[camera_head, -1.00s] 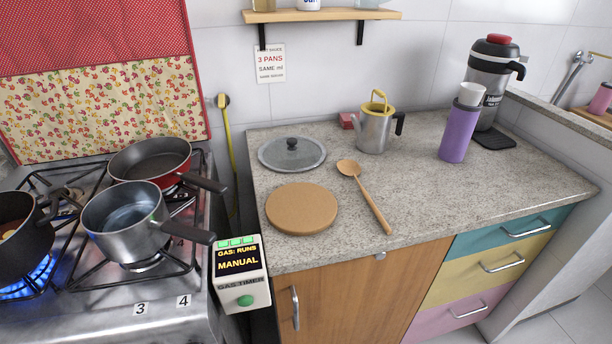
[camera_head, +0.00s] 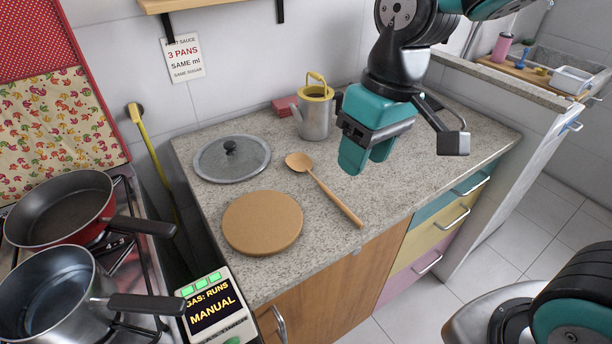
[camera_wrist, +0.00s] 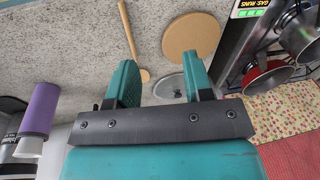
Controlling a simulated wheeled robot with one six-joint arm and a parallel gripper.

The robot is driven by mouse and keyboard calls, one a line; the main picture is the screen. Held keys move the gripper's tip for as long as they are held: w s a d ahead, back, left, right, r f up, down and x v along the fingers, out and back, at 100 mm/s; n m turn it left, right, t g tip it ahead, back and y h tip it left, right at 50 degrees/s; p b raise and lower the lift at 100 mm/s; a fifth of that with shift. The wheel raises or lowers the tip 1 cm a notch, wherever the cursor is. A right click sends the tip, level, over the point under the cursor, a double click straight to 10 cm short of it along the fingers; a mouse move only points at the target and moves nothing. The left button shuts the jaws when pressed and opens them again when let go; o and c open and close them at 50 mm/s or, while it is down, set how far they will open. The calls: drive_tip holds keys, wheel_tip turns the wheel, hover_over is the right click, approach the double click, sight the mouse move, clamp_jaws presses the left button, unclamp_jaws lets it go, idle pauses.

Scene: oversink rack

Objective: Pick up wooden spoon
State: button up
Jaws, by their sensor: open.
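The wooden spoon (camera_head: 328,190) lies flat on the speckled counter, its bowl toward the back left and its handle toward the front edge. It lies between the round cork board and my gripper. My gripper (camera_head: 366,168) is open and empty above the counter, to the right of the spoon and pointing down. In the wrist view the spoon (camera_wrist: 129,35) shows beyond the fingertips of my gripper (camera_wrist: 160,75), its bowl near the left finger. Nothing touches the spoon.
The round cork board (camera_head: 262,222) and a glass lid (camera_head: 231,158) lie left of the spoon. A metal pot with a yellow rim (camera_head: 315,115) stands behind it. Pans (camera_head: 62,208) sit on the stove at left. A purple bottle (camera_wrist: 40,108) shows in the wrist view.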

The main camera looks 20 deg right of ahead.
drive_tip(key=w+d+f+m+h+p, duration=0.1)
drive_tip(key=w+d+f+h, duration=0.1)
drive_tip(key=w, duration=0.6)
hover_over(343, 205)
drive_tip(key=shift+m, duration=0.3)
drive_tip(key=f, duration=1)
drive_tip(key=shift+s+d+f+p, duration=0.15)
drive_tip(key=shift+d+f+p, duration=0.05)
drive_tip(key=shift+f+p, duration=0.15)
drive_tip(key=shift+w+a+f+p, duration=0.1)
drive_tip(key=shift+f+p, duration=0.15)
drive_tip(key=shift+f, duration=1.35)
drive_tip(key=shift+w+a+f+p, duration=0.1)
drive_tip(key=shift+f+p, duration=0.15)
drive_tip(key=shift+f, duration=1.35)
clamp_jaws()
